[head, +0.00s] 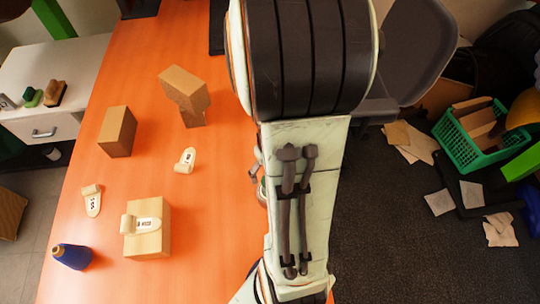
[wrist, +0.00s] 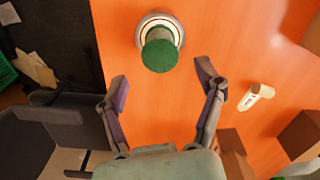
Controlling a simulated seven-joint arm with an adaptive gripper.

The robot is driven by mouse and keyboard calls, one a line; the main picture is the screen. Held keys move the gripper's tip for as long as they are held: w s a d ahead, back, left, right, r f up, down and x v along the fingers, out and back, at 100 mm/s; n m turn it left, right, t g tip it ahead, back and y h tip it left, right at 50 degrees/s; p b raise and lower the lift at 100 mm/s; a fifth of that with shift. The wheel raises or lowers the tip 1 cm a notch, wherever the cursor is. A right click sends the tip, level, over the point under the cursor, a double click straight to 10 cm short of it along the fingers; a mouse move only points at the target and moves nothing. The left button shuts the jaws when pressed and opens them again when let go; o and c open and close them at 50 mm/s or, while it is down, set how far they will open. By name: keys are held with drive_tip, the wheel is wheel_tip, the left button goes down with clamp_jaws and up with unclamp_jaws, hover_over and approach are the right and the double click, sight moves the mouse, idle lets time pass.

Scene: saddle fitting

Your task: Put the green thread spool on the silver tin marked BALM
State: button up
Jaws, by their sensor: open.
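The green thread spool (wrist: 161,52) is in the upper middle of the wrist view, seen from above. It appears to stand upright on a round silver tin (wrist: 147,21), whose pale rim shows around its far side; no marking on the tin is readable. My gripper (wrist: 162,84) is open and empty. Its two fingers are spread to either side, with their tips short of the spool and apart from it. In the head view my arm hides the gripper and most of this spot.
A blue spool (head: 72,256) stands at the table's near left. Wooden blocks (head: 117,131) and a taller brown block (head: 185,94) stand further back. Labelled cream pieces (head: 185,160) lie between, one on a light box (head: 149,243). Orange table (head: 222,225) is bare beside my arm.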

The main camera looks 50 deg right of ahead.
wheel_tip(320, 180, up, 7)
drive_tip(key=s+a+r+n, duration=0.2)
drive_tip(key=a+n, duration=0.1)
drive_tip(key=a, duration=0.6)
drive_tip(key=s+a+r+n, duration=0.1)
drive_tip(key=a+r+n, duration=0.2)
drive_tip(key=a, duration=0.6)
drive_tip(key=shift+s+r+n+y, duration=0.15)
drive_tip(key=shift+s+n+y, duration=0.15)
drive_tip(key=shift+s+y, duration=0.1)
